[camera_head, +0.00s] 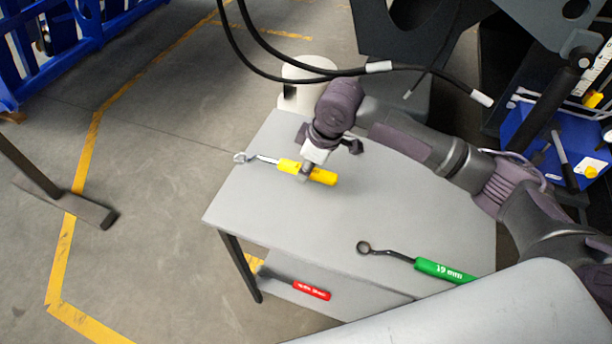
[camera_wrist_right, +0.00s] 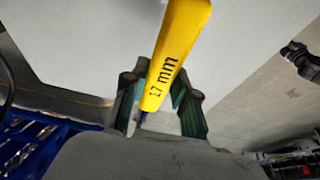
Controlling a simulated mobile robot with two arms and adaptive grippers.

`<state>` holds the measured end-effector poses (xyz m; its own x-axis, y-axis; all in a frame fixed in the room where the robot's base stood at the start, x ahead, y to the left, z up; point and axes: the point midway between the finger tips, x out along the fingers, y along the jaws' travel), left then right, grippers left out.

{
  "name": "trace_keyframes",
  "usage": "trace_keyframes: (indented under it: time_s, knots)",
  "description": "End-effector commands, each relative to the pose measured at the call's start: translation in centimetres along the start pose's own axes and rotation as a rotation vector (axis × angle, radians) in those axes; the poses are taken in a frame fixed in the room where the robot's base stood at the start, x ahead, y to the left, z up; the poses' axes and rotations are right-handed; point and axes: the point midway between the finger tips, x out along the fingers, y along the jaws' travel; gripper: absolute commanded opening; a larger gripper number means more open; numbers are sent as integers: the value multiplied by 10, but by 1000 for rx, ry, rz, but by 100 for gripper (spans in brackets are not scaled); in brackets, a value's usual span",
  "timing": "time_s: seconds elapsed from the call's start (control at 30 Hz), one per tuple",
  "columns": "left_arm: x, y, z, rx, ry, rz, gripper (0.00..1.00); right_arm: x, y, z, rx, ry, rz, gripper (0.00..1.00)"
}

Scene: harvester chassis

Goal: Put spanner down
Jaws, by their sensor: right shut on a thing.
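The yellow-handled spanner (camera_head: 323,177), marked 17 mm in the right wrist view (camera_wrist_right: 178,50), lies roughly level over the back left part of the grey table (camera_head: 290,215). I cannot tell whether the spanner touches the tabletop. My left gripper is not in view.
A green-handled spanner marked 19 mm (camera_head: 445,270) lies at the table's front right. A red-handled tool (camera_head: 312,291) lies on the lower shelf. Black cables (camera_head: 330,72) hang above the back edge. The middle of the tabletop is clear.

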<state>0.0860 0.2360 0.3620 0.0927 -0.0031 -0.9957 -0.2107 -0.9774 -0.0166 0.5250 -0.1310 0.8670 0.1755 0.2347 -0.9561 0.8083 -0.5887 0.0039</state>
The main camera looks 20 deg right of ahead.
Motion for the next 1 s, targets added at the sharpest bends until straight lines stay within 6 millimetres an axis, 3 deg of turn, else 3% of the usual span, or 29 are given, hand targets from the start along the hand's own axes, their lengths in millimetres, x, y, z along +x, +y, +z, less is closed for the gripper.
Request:
trace_keyframes:
  time_s: [0.3,0.57,0.6,0.73,1.0]
  knots:
    - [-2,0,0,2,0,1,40,36,-1,11,-1,0,-1,0]
    - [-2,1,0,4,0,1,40,38,0,12,-1,0,0,0]
    - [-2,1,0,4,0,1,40,38,0,12,-1,-2,0,31]
    - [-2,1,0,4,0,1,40,38,0,12,-1,-1,0,52]
    - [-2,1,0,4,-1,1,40,38,0,12,-1,-1,0,52]
